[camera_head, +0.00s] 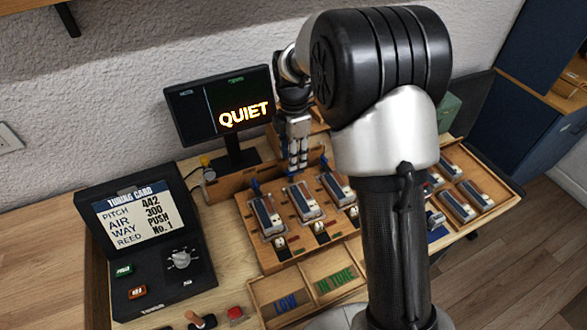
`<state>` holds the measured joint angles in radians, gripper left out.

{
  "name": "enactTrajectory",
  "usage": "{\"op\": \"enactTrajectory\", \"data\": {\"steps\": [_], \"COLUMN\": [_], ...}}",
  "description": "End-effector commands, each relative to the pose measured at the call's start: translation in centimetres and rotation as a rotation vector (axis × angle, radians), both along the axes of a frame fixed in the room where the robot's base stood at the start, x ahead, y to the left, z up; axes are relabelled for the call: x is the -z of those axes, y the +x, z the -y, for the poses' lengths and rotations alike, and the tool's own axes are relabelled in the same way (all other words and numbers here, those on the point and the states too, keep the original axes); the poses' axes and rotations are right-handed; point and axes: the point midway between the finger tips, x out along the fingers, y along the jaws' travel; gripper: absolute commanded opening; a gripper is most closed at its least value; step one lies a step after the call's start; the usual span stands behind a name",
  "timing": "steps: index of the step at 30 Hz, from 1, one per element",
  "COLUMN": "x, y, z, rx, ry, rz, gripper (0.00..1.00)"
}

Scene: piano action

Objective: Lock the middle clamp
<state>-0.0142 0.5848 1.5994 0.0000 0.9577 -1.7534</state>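A wooden rack (250,250) holds three grey and blue reed units side by side. The middle unit (305,201) stands between the left unit (266,215) and the right unit (337,187). A small blue lever (256,187) stands upright behind the left unit, and another (324,161) behind the right unit. My gripper (298,168) points down right behind the middle unit and hides the middle clamp's lever there. The fingers look close together, but I cannot tell whether they are open, shut or touching the clamp.
A monitor (195,112) reading QUIET stands behind the rack. A tuning card console (150,245) is at left. Trays marked LOW (262,293) and IN TUNE (312,290) lie in front. My arm hides part of the right side, where a tray (503,183) holds more units.

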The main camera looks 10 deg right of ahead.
Motion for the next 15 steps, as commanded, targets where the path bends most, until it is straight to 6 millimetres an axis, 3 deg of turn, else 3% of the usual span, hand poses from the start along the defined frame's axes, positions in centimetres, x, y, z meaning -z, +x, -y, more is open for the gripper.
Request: {"op": "enactTrajectory", "data": {"steps": [1,6,15], "x": [1.3,3.4,4.3], "y": [-0.1,0.0,0.0], "z": [0.0,0.0,0.0], "rx": [0.0,0.0,0.0], "ry": [0.0,0.0,0.0], "rz": [-0.003,-0.001,0.0], "gripper": [0.32,0.32,0.32]}}
